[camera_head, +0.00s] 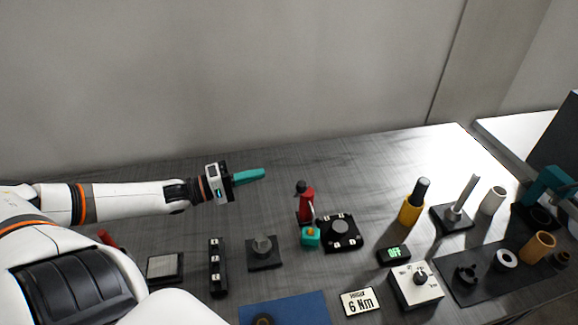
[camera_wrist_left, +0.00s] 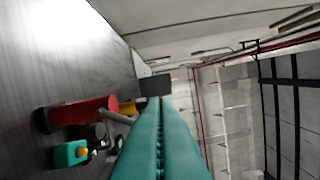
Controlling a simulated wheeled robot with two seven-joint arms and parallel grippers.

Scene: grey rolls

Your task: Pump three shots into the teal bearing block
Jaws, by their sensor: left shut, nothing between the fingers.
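The teal bearing block (camera_head: 310,238) with an orange spot on top sits on the table just in front of the red pump bottle (camera_head: 306,204). The bottle stands upright with a dark top, and a pale spout or lever comes down toward the block. Both also show in the left wrist view, where the red bottle (camera_wrist_left: 85,113) lies sideways in the picture and the teal block (camera_wrist_left: 70,154) is below it. My left gripper (camera_head: 262,174) has teal fingers, shut and empty. It is above the table, left of and behind the bottle, apart from it. My right gripper is not seen.
A black fixture with a round disc (camera_head: 341,232) stands right beside the block. A yellow holder (camera_head: 411,210), a dial box (camera_head: 416,287) and a 6 Nm sign (camera_head: 362,301) are right. The table behind the bottle is clear.

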